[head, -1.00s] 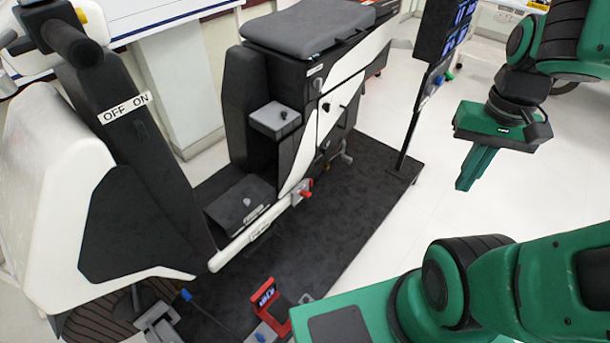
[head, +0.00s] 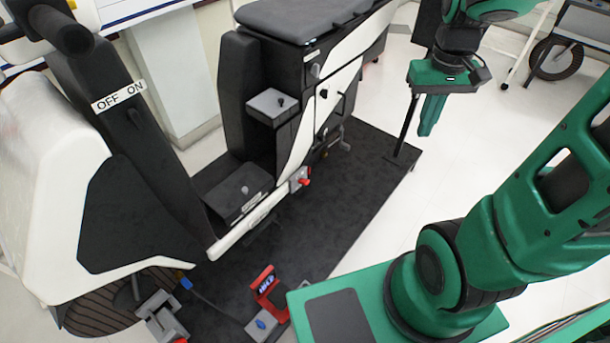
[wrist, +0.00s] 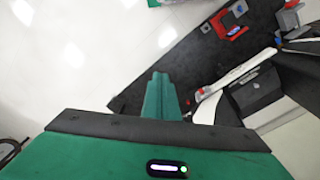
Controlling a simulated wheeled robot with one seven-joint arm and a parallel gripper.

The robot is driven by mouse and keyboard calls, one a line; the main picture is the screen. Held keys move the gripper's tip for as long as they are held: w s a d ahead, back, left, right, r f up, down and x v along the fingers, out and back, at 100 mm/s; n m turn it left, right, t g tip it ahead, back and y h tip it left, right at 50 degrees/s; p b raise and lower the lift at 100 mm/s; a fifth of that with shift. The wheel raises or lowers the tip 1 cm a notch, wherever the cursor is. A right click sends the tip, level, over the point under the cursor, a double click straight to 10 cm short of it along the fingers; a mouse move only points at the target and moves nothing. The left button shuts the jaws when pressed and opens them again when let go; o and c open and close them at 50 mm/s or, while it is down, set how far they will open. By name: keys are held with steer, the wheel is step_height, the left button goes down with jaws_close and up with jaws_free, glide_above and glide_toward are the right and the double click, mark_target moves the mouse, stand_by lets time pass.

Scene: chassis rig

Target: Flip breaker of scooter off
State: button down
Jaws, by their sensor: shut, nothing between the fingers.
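The scooter (head: 68,175) is a large white and black machine standing on a black mat, filling the left and middle of the head view. A white label reading "OFF ON" (head: 119,97) is on its dark front column, with a small dark switch just below it. A red handle (head: 305,182) on a small grey mount sits low on the scooter's side. It also shows in the wrist view (wrist: 201,91). I cannot tell which of these is the breaker. My gripper (head: 428,131) is shut and empty, pointing down, right of the scooter and apart from it.
The black mat (head: 345,210) has a dark post at its far right corner. A red stand (head: 266,281) and a grey clamp-like block (head: 160,315) are on it in front. White floor (head: 480,150) is open to the right. A wheeled cart stands at the far right.

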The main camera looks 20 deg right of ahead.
steer(key=w+a+f+n, duration=0.25)
steer(key=w+f, duration=0.25)
steer(key=w, duration=0.6)
steer(key=n+y, duration=0.1)
steer(key=n, duration=0.7)
glide_above(304, 180)
step_height(304, 180, down, 26)
steer(key=shift+f+m+t, duration=0.15)
steer(key=shift+m+t, duration=0.1)
steer(key=shift+t, duration=0.15)
steer(key=f, duration=1)
steer(key=shift+w+a+f, duration=0.2)
steer(key=shift+w+a, duration=0.1)
steer(key=shift+a, duration=0.05)
steer(key=shift+s+d+f, duration=0.2)
steer(key=shift+s+f, duration=0.05)
steer(key=shift+f, duration=0.25)
steer(key=shift+s+d+f, duration=0.15)
steer(key=shift+s+f, duration=0.05)
steer(key=shift+f, duration=0.25)
steer(key=shift+s+d+f, duration=0.15)
steer(key=shift+s+f, duration=0.1)
steer(key=shift+f, duration=0.4)
